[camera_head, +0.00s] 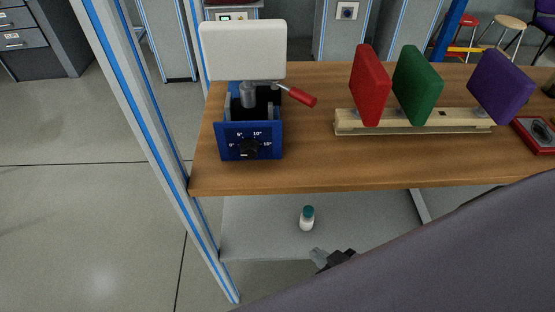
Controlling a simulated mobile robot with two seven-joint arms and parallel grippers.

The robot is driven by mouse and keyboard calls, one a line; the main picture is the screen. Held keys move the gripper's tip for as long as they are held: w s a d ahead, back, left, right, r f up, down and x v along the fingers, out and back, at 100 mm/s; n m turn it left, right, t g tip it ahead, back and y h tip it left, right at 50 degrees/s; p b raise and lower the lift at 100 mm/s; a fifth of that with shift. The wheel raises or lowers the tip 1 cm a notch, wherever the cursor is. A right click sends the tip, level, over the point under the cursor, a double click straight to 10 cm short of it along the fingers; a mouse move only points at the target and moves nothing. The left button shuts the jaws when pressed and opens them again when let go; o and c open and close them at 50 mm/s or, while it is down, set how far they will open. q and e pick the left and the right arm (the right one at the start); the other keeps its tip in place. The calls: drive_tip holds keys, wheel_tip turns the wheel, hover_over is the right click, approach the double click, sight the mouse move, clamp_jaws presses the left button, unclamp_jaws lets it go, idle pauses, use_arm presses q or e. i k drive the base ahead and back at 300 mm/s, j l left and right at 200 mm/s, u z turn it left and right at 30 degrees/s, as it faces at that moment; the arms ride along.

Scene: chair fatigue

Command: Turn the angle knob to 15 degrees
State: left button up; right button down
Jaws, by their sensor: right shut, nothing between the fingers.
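The angle knob (250,149) is a small black dial on the front of a blue device (228,143) at the left of the wooden table. White degree marks, including 5 and 10, surround it; its pointer direction is too small to tell. A white pad (243,50) stands on top of the device, and a lever with a red handle (301,97) sticks out to the right. My right gripper (317,256) is shut and empty, in front of the table, lower than and to the right of the knob, apart from it. My left gripper is not in view.
The wooden table (310,178) also bears a rack (440,127) with red (370,85), green (417,84) and purple (500,84) pads. A red-framed device (535,134) is at the right edge. A white bottle (307,220) stands on the lower shelf (262,228). A blue-striped post (150,133) rises at left.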

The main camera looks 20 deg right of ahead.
sight(249, 147)
drive_tip(key=k+l, duration=0.1)
drive_tip(key=l, duration=0.35)
drive_tip(key=k+l, duration=0.15)
drive_tip(key=l, duration=0.3)
drive_tip(key=k+l, duration=0.1)
drive_tip(key=l, duration=0.3)
